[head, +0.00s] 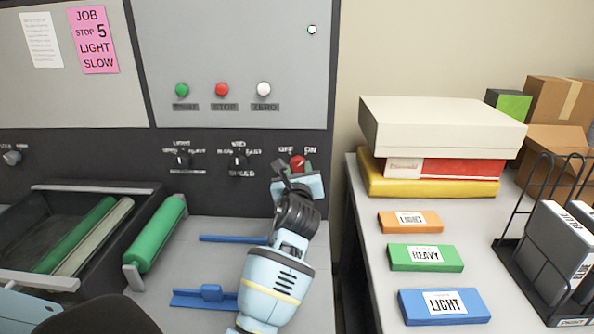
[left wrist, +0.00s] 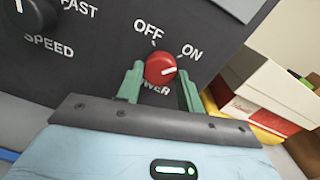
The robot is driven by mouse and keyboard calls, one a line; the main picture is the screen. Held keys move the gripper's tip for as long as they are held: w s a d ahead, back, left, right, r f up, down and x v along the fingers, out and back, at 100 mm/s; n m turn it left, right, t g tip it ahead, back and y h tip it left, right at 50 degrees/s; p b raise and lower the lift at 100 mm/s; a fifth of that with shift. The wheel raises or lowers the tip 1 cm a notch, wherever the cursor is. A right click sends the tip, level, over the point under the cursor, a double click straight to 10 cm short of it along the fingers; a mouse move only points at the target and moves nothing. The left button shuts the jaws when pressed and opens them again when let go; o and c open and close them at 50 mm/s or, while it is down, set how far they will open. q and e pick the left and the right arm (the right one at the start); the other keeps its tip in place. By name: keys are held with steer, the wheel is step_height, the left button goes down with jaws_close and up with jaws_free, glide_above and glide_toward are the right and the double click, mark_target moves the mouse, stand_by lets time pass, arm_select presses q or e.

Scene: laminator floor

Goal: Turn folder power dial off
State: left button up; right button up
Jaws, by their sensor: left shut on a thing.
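The red power dial (head: 298,161) sits on the dark front panel of the machine, under the words OFF and ON. It shows larger in the left wrist view (left wrist: 160,68), where its white pointer line slants toward ON on the right. My left gripper (head: 297,172) is at the dial, with one green finger on each side of it. In the left wrist view the gripper (left wrist: 160,84) is shut on the dial. The fingers and gripper body partly cover the POWER label. My right gripper does not show.
The speed knob (head: 238,161) and light knob (head: 182,159) are left of the dial. Green, red and white buttons are above. Blue guides (head: 205,297) lie on the bed below. A side table at right holds stacked boxes (head: 440,125) and several labelled packs (head: 425,257).

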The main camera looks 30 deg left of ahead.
arm_select(q)
steer(key=n, duration=0.1)
steer(key=n+p, duration=0.1)
steer(key=n, duration=0.1)
steer(key=shift+r, duration=0.3)
steer(key=n+p, duration=0.1)
steer(key=n, duration=0.2)
steer(key=shift+f+n, duration=0.1)
steer(key=shift+n, duration=0.2)
steer(key=shift+n+p, duration=0.4)
steer(key=shift+n, duration=0.5)
steer(key=n, duration=0.3)
steer(key=shift+f+h, duration=0.1)
steer(key=shift+h, duration=0.2)
steer(key=n, duration=0.5)
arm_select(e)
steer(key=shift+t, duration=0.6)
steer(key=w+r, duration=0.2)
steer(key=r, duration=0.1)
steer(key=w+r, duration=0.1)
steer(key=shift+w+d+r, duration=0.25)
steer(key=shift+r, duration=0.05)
arm_select(q)
steer(key=shift+n, duration=0.4)
steer(key=o, duration=1)
